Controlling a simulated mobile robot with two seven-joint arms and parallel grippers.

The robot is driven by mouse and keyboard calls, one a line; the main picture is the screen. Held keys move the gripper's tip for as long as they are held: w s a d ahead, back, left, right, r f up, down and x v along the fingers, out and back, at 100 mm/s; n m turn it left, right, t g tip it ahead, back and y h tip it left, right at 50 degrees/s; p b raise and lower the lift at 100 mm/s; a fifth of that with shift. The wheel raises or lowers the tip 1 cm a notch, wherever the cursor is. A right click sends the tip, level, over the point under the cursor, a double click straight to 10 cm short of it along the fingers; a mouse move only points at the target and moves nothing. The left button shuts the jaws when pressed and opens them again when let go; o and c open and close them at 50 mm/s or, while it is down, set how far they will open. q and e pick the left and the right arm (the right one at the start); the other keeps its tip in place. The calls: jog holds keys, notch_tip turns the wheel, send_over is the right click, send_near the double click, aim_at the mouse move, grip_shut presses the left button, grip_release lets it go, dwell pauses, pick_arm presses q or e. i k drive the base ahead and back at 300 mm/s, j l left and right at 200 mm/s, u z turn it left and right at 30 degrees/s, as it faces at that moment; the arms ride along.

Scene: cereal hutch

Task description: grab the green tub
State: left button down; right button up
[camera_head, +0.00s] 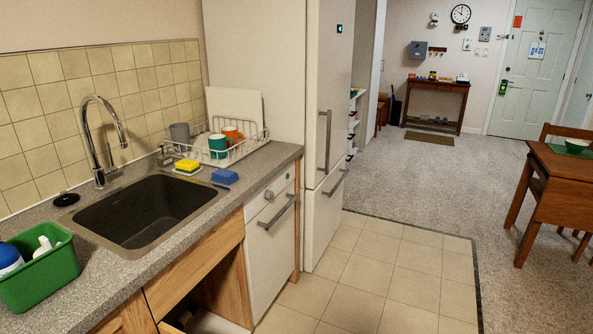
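The green tub (45,281) stands on the counter at the lower left, left of the sink. It is an open rectangular container, cut off by the picture's left edge. A blue and white item (9,259) and a white bottle (43,246) stick up out of it. Neither of my grippers is in view.
The counter holds a dark sink (147,209) with a tall faucet (101,140), sponges (187,166) and a dish rack (240,147). A lower cabinet opening shows below. A wooden table (565,176) stands far right. The tiled floor (385,270) is clear.

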aim_at(21, 288)
jog(key=k+j+u, duration=0.2)
jog(key=k+j, duration=0.55)
jog(key=k, duration=0.05)
